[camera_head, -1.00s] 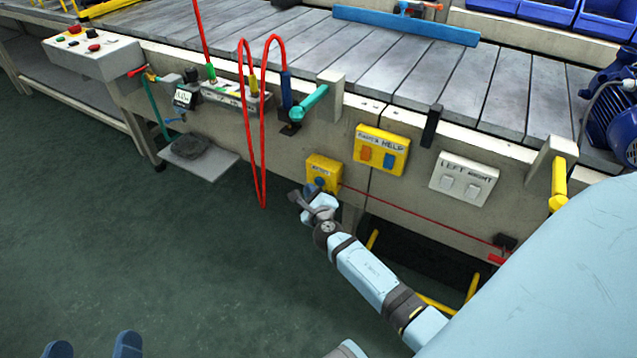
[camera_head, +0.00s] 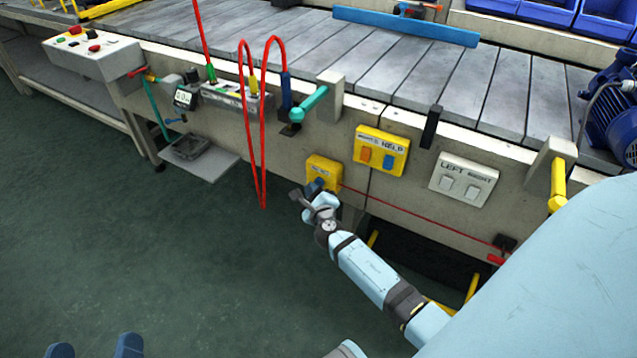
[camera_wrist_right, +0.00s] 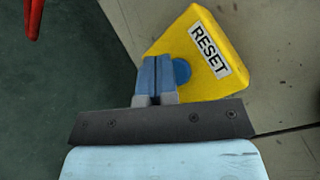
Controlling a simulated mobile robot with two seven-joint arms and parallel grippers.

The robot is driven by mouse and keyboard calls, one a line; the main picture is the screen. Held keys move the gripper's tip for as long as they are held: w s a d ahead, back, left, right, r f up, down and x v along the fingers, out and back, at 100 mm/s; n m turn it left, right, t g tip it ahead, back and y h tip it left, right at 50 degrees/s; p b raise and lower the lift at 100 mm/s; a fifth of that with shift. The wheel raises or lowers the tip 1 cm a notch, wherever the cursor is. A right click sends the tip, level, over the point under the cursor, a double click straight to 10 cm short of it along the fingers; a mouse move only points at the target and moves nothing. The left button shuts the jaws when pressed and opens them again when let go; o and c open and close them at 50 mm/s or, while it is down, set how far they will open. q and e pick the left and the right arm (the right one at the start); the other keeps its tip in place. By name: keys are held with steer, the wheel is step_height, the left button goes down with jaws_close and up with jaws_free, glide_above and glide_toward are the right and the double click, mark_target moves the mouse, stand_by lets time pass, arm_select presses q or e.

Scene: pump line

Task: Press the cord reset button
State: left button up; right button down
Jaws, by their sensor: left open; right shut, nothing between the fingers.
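The cord reset button is a blue round button (camera_wrist_right: 182,70) on a yellow box (camera_wrist_right: 222,82) labelled RESET, fixed to the side of the conveyor frame. In the head view the yellow box (camera_head: 325,168) sits at the left end of a red cord. My right gripper (camera_wrist_right: 158,60) is shut and empty, its blue fingertips over the left part of the button in the wrist view. I cannot tell whether they touch it. In the head view the right gripper (camera_head: 317,187) is just below and in front of the box. My left gripper (camera_head: 94,346) is open at the bottom left edge, far from the box.
A yellow HELP box (camera_head: 381,150) with orange and blue buttons is right of the reset box. A white LEFT/RIGHT switch box (camera_head: 464,179) is further right. Red looped hoses (camera_head: 263,130) hang to the left. The green floor (camera_head: 180,260) is clear.

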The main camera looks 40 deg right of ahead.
steer(key=shift+w+d, duration=0.1)
steer(key=shift+d, duration=0.1)
stand_by(0.4)
steer(key=shift+w+d, duration=0.15)
steer(key=shift+d, duration=0.15)
steer(key=shift+a, duration=0.15)
stand_by(0.5)
steer(key=shift+s+a+p, duration=0.3)
steer(key=shift+s+a, duration=0.05)
steer(key=shift+a, duration=0.3)
steer(key=shift+a, duration=0.1)
steer(key=shift+s+a+p, duration=0.15)
steer(key=shift+s+a, duration=0.2)
steer(key=shift+a, duration=0.4)
steer(key=shift+s+a+p, duration=0.2)
steer(key=shift+s+a, duration=0.1)
steer(key=shift+a, duration=0.4)
steer(key=shift+s+a+p, duration=0.15)
steer(key=shift+s+a, duration=0.2)
steer(key=shift+a, duration=0.4)
